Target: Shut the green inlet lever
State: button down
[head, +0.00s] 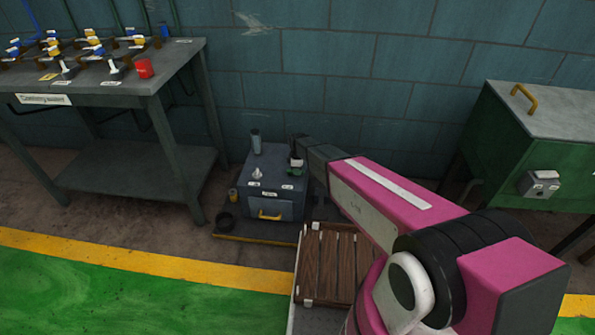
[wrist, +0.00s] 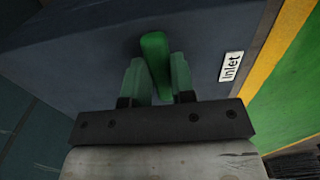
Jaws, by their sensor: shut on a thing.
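The green inlet lever (wrist: 155,58) shows in the wrist view, standing out from the face of a dark blue-grey box. My gripper (wrist: 158,82) has a finger on each side of it and is shut on it. A white label reading "Inlet" (wrist: 231,66) is on the box face to the right of the lever. In the head view the box (head: 267,203) stands on the floor by the wall, and my gripper (head: 297,163) is at its top right. My arm hides part of the box's right side there.
A workbench (head: 110,98) with several small valves and a red cup (head: 144,68) stands at the left. A green cabinet (head: 525,150) stands at the right. A wooden slatted crate (head: 322,262) sits in front of the box. Green floor (head: 110,300) at the front left is clear.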

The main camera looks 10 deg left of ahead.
dwell(0.3)
jog(key=c, duration=1)
grip_release()
jog(key=shift+o, duration=0.2)
notch_tip(320, 180, up, 11)
jog(key=shift+f, duration=0.1)
jog(key=s+d+r+m, duration=0.4)
jog(key=s+d+m, duration=0.2)
jog(key=d, duration=0.4)
jog(key=s+d+r+m, duration=0.4)
jog(key=s+d+m, duration=0.2)
jog(key=d, duration=0.5)
jog(key=s+d+r+m, duration=0.4)
jog(key=s+d+m, duration=0.2)
jog(key=s+d, duration=0.3)
jog(key=shift+s+d, duration=0.2)
jog(key=shift+d, duration=0.5)
